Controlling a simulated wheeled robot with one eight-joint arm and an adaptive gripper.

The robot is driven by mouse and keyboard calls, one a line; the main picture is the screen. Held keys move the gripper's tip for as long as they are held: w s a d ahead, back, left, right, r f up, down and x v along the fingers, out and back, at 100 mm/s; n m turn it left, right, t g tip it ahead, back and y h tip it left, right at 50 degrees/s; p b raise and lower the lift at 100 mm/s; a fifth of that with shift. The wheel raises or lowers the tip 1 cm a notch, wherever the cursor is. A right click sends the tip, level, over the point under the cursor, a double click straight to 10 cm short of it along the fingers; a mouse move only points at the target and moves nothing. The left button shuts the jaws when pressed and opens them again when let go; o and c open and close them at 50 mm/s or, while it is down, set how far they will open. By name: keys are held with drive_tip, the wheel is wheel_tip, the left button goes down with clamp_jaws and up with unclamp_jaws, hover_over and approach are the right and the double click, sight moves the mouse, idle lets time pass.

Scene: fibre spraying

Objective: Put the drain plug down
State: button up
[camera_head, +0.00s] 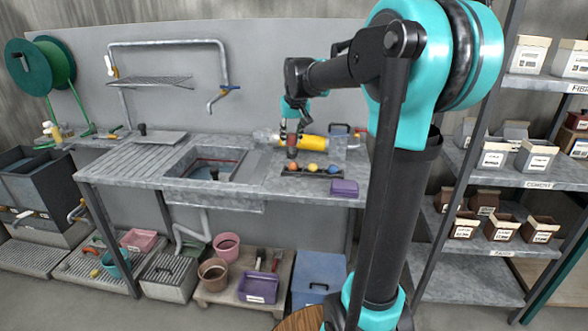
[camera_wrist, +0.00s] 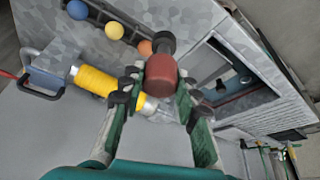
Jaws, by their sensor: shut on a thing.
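My gripper (camera_head: 291,134) is above the counter right of the sink, shut on the drain plug (camera_head: 292,147), a red-brown cylinder with a dark end. In the wrist view my gripper (camera_wrist: 158,84) has a finger on either side of the plug (camera_wrist: 161,73), with its dark end pointing away from the camera. I cannot tell whether the plug touches the counter. The sink basin (camera_head: 205,164) is to the left of my gripper in the head view and at the right of the wrist view (camera_wrist: 240,78). A small dark upright thing (camera_head: 214,174) shows in the basin.
A dark rack (camera_head: 283,172) with blue, orange and yellow balls stands close in front of the plug. A yellow bottle (camera_head: 314,142) lies behind it. A purple box (camera_head: 344,187) sits at the counter's front right. The ribbed drainboard (camera_head: 135,160) left of the sink is clear.

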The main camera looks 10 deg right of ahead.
wheel_tip(320, 180, down, 12)
drive_tip(key=shift+r, duration=0.15)
idle(0.3)
drive_tip(key=o, duration=1.2)
drive_tip(key=shift+c, duration=0.2)
drive_tip(key=v, duration=1.2)
drive_tip(key=s+d+f, duration=0.1)
drive_tip(key=s+f, duration=1)
drive_tip(key=s, duration=0.2)
drive_tip(key=s+d+f+m, duration=0.1)
drive_tip(key=s+d+f, duration=0.1)
drive_tip(key=s+f, duration=0.9)
drive_tip(key=shift+s+d+f, duration=0.3)
drive_tip(key=shift+s, duration=0.65)
